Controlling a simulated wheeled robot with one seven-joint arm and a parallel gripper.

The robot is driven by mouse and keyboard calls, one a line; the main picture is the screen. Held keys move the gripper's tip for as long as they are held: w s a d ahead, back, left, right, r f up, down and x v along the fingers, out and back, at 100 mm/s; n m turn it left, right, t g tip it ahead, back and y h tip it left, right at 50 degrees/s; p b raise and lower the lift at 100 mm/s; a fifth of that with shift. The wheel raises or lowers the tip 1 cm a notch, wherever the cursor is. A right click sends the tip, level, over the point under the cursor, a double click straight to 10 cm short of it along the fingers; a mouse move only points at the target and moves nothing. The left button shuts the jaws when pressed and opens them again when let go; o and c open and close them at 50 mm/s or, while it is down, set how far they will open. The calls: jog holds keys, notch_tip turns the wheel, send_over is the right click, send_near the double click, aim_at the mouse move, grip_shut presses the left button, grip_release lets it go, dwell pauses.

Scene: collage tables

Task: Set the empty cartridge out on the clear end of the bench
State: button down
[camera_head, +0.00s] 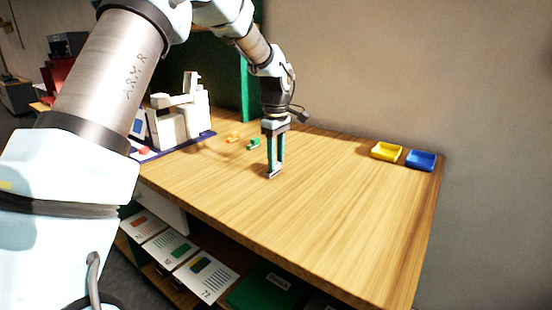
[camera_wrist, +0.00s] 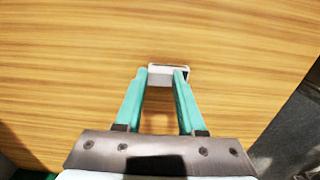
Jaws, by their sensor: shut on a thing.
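My gripper (camera_head: 273,173) points down over the middle of the wooden bench (camera_head: 340,210). Its green fingers are shut on a small pale cartridge (camera_wrist: 168,73) with a dark strip along its top edge, seen between the fingertips in the wrist view. In the head view the cartridge (camera_head: 272,176) is mostly hidden by the fingertips. It is at or just above the bench top; I cannot tell whether it touches. The bench around it is bare in the wrist view.
A white machine (camera_head: 180,115) stands on a dark blue mat at the bench's left end. An orange piece (camera_head: 233,137) and a green piece (camera_head: 253,144) lie between it and my gripper. The right front is clear.

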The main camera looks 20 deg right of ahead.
jog(key=c, duration=0.5)
grip_release()
jog(key=shift+f, duration=0.1)
notch_tip(320, 180, up, 12)
jog(key=shift+r+b, duration=0.1)
jog(key=shift+b, duration=0.55)
